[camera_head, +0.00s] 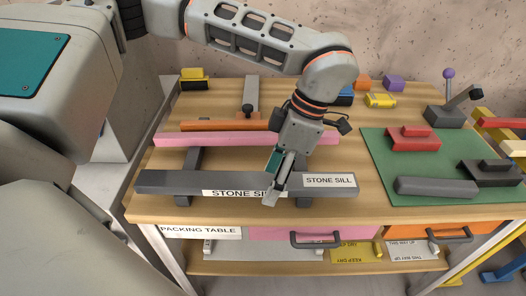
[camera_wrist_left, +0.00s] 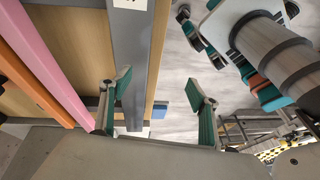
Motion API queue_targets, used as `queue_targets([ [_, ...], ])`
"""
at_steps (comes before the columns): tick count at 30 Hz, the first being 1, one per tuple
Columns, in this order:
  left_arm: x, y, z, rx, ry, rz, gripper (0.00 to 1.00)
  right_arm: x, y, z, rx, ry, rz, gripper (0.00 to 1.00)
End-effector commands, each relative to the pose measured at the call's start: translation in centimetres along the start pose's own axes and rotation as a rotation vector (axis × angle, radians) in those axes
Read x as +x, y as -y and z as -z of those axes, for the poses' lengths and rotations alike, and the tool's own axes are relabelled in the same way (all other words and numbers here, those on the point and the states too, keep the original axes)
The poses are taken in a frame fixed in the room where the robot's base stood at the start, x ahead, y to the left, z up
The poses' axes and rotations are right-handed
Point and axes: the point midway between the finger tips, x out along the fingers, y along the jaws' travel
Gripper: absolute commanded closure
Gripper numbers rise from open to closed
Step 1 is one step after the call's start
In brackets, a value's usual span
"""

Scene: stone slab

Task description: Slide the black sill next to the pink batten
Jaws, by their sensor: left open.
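The black sill (camera_head: 170,181), a long dark grey bar with "STONE SILL" labels, lies along the front of the table; it also shows in the left wrist view (camera_wrist_left: 133,50). The pink batten (camera_head: 205,139) lies behind it, with a gap between; the left wrist view shows it too (camera_wrist_left: 48,55). My left gripper (camera_head: 276,190) is open and points down at the sill's middle, covering part of it. In the left wrist view (camera_wrist_left: 158,82) one finger overlaps the sill; contact is unclear. My right gripper (camera_wrist_left: 200,38) shows small there, its jaw state unclear.
Dark bearers (camera_head: 193,160) run front to back under the bars. An orange bar (camera_head: 205,125) and a grey stop (camera_head: 251,95) lie behind the batten. A green mat (camera_head: 385,165) with red and dark blocks fills the right. Coloured blocks (camera_head: 380,100) stand at the back.

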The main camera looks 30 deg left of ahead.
Motion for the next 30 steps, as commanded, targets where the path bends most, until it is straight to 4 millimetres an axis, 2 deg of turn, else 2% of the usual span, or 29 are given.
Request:
queue_targets([
  [3, -0.9, -2.0, 2.0, -0.056, -0.039, -0.058, 0.39, 0.1, 0.1, -0.4, 0.0, 0.004, 0.0, 0.6],
  [9, -1.8, -3.4, 3.7, -0.102, -0.072, -0.1, 0.39, 0.2, 0.1, -0.5, -0.001, 0.005, 0.0, 0.6],
  [22, -1.6, -3.5, 3.8, -0.104, -0.073, -0.102, 0.39, 0.2, 0.0, -0.5, -0.001, 0.005, 0.0, 0.6],
  [26, -0.9, -3.6, 3.9, -0.104, -0.074, -0.102, 0.39, 0.2, 0.0, -0.6, -0.001, 0.006, 0.0, 0.6],
  [30, 0.7, -3.7, 4.0, -0.102, -0.074, -0.099, 0.39, 0.3, 0.1, -0.9, -0.002, 0.008, 0.0, 0.6],
])
